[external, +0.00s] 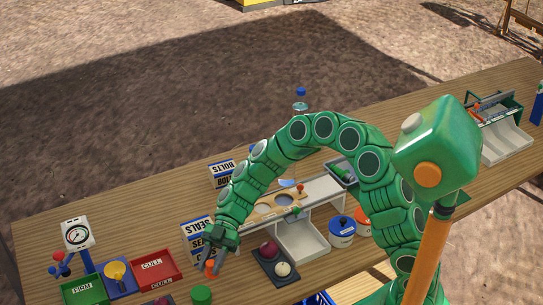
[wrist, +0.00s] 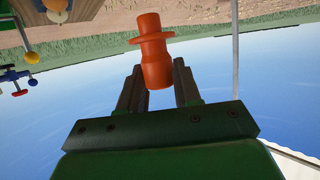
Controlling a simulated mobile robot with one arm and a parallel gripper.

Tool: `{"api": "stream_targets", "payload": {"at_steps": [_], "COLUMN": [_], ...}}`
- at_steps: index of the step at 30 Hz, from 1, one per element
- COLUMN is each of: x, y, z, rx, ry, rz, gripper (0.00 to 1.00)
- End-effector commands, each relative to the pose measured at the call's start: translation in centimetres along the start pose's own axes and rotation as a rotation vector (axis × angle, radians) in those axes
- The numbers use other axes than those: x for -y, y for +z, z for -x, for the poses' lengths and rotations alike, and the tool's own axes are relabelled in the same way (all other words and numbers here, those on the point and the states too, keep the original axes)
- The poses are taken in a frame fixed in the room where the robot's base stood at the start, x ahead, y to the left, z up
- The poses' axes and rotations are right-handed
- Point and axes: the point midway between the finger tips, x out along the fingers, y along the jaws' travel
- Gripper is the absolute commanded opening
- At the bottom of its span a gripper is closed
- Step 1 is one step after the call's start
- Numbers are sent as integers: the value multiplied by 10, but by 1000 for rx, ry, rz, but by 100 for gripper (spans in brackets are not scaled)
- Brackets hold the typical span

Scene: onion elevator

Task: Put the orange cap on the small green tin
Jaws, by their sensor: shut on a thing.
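The orange cap (external: 210,268) is in my gripper (external: 217,264), at the front of the bench in the external view. The wrist view shows the cap (wrist: 154,52) between the two fingers of my gripper (wrist: 158,82), with a wide brim and a narrower body. A small round green tin (external: 201,295) stands at the lower edge of the external view, below and slightly left of the cap. The cap is apart from the tin. The lower part of the tin is cut off by the frame.
Red CULL tray (external: 155,268) and green FIRM tray (external: 85,292) lie left of the tin. A dark tray (external: 273,270) with a red and a pale onion is to the right. The SEALS box (external: 195,240) stands behind my gripper.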

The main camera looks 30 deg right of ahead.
Motion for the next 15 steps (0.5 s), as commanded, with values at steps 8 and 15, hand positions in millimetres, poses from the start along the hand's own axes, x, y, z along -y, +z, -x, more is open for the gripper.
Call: {"api": "stream_targets", "payload": {"at_steps": [8,15], "x": [-20,-36], "y": [25,41], "z": [-13,-21], "rx": [-1,-1], "ry": [-4,-2], "rz": [-4,-1], "gripper": [4,4]}}
